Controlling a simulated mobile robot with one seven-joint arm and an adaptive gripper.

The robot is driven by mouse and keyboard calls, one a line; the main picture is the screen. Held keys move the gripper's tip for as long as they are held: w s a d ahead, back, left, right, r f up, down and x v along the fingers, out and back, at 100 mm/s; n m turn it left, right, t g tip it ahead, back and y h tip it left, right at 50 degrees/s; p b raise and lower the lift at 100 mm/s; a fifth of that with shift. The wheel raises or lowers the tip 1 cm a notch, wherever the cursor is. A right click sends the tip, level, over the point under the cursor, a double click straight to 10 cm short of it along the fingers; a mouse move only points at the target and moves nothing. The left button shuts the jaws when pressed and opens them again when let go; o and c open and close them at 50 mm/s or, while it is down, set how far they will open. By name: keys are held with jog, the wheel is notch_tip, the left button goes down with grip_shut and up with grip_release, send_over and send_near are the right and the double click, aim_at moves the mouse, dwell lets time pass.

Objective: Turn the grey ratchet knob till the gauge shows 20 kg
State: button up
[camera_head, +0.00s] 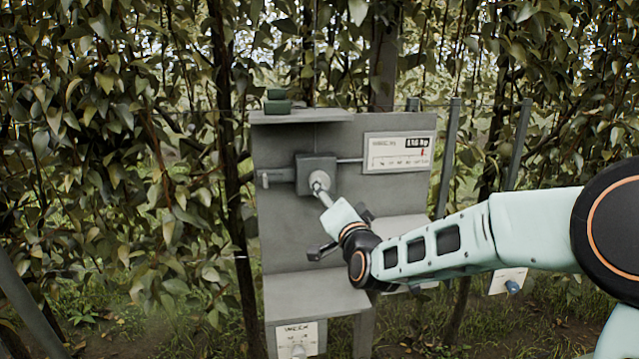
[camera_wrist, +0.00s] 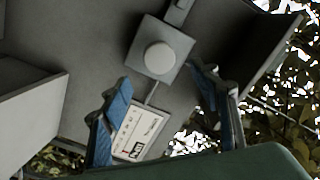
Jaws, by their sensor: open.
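The grey ratchet knob (camera_head: 320,181) is a round knob on a square grey housing (camera_head: 304,170) on an upright grey panel. In the wrist view the knob (camera_wrist: 160,57) faces the camera. The white gauge (camera_head: 398,161) is to its right, with a dark number display and a red mark near the right end of its scale; the number is too small to read surely. The gauge (camera_wrist: 140,132) is partly hidden in the wrist view. My gripper (camera_wrist: 160,76) is open and empty, its blue-padded fingers apart, tips near the knob. I cannot tell whether they touch it.
Green blocks (camera_head: 278,101) lie on the top shelf. A grey shelf (camera_head: 315,293) juts out below, with a white label (camera_head: 297,336) under it. A dark lever (camera_head: 322,251) is near my wrist. Posts and foliage stand behind.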

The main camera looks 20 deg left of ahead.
jog(key=p+x, duration=0.2)
jog(key=x, duration=0.8)
jog(key=shift+f, duration=0.1)
jog(key=c, duration=1.2)
jog(key=shift+o, duration=0.2)
